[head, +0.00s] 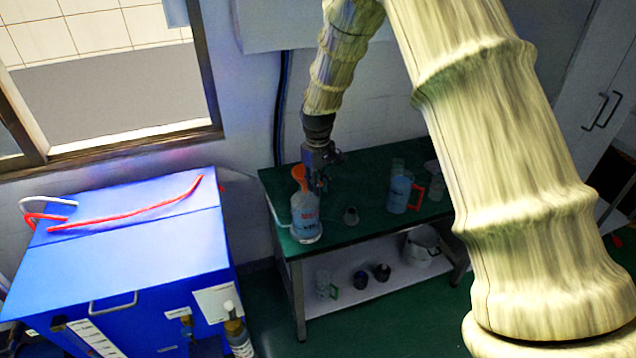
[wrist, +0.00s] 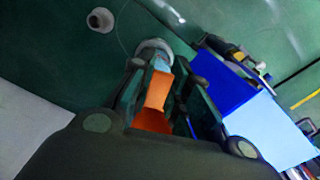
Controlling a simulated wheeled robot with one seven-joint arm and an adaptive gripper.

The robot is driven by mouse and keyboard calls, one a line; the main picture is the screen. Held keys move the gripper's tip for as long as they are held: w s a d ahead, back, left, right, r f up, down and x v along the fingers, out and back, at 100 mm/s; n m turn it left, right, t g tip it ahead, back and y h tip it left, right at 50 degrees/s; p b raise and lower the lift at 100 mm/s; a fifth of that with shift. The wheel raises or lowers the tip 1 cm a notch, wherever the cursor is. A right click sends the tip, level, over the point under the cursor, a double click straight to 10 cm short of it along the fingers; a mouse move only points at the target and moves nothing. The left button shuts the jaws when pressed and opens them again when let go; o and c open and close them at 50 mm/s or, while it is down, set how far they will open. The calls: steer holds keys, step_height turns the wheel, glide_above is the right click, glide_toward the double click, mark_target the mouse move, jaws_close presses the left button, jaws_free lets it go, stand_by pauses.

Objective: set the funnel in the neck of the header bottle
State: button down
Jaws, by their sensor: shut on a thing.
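The header bottle (head: 305,218), clear with a pale blue and red label, stands upright at the left end of the green bench. The orange funnel (head: 299,172) shows just above its top in the head view. My gripper (head: 316,182) is beside the funnel, on its right, pointing down. In the wrist view the orange funnel (wrist: 157,92) lies between the two fingers, which are shut on it. A pale round shape, probably the bottle (wrist: 153,45), is just beyond the fingertips. I cannot tell whether the funnel's stem is inside the neck.
A small grey piece (head: 350,216) sits on the green bench (head: 350,238), right of the bottle. A jug with a red handle (head: 399,194) and glassware stand farther right. A blue cabinet (head: 125,250) with a red tube is at the left. The lower shelf holds several vessels.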

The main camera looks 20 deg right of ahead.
steer(key=shift+f+b, duration=0.35)
steer(key=shift+f, duration=0.8)
steer(key=c, duration=1.3)
jaws_free()
steer(key=shift+r, duration=0.15)
step_height(320, 180, up, 12)
steer(key=shift+f, duration=0.1)
steer(key=shift+a, duration=0.15)
